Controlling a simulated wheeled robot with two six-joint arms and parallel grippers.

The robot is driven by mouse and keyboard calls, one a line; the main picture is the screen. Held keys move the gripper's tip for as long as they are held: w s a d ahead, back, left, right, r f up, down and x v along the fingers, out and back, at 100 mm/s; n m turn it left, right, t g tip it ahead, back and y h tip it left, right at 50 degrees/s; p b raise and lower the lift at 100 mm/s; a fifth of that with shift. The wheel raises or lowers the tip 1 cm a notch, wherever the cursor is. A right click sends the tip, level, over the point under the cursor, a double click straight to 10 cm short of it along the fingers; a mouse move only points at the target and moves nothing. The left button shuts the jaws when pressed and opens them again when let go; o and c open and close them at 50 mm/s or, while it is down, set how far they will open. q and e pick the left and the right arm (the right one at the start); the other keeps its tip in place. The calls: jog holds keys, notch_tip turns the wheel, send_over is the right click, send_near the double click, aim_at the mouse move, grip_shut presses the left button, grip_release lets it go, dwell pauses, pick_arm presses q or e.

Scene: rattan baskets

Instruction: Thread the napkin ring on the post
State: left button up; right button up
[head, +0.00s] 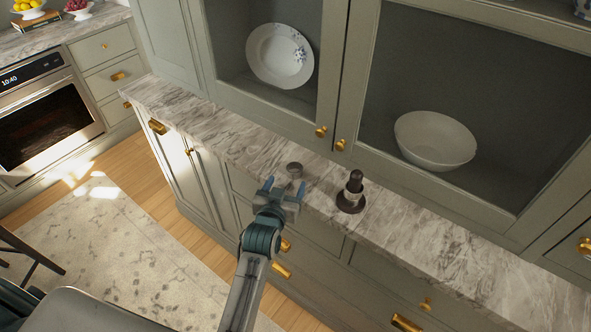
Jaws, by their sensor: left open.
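A dark post (355,178) stands upright on a round dark base on the marble counter. A pale, silvery band sits around the post low down, just above the base; I cannot tell whether it is a loose ring or part of the post. A small grey, round metallic piece (294,168), which looks like a napkin ring, is on the counter to the left of the post. My left gripper (285,186) is open, with its blue-tipped fingers just in front of this grey piece, and nothing shows held between them. My right gripper is out of view.
The marble counter (440,243) is clear to the right of the post and to the left of the grey piece. Cabinet doors with brass knobs (321,131) rise behind it, holding a plate (280,56) and a white bowl (435,141). Drawers are below.

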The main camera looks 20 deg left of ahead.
aim_at(296, 163)
pick_arm(q)
jog(key=w, duration=0.3)
jog(key=shift+w+a+f, duration=0.1)
jog(key=shift+w+f, duration=0.05)
jog(key=shift+f, duration=0.15)
jog(key=shift+w+r+p, duration=0.1)
jog(key=shift+w+p, duration=0.45)
jog(key=shift+p, duration=0.1)
jog(key=w, duration=0.1)
jog(key=w+p, duration=0.1)
jog(key=w, duration=0.1)
jog(key=shift+w+f, duration=0.1)
jog(key=shift+f, duration=0.15)
jog(key=shift+w+f+p, duration=0.25)
jog(key=shift+w+p, duration=0.05)
jog(key=shift+w, duration=0.2)
jog(key=c, duration=1.1)
jog(key=shift+o, duration=0.2)
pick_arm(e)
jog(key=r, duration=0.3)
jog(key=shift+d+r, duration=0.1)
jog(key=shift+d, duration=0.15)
pick_arm(q)
jog(key=shift+r, duration=0.2)
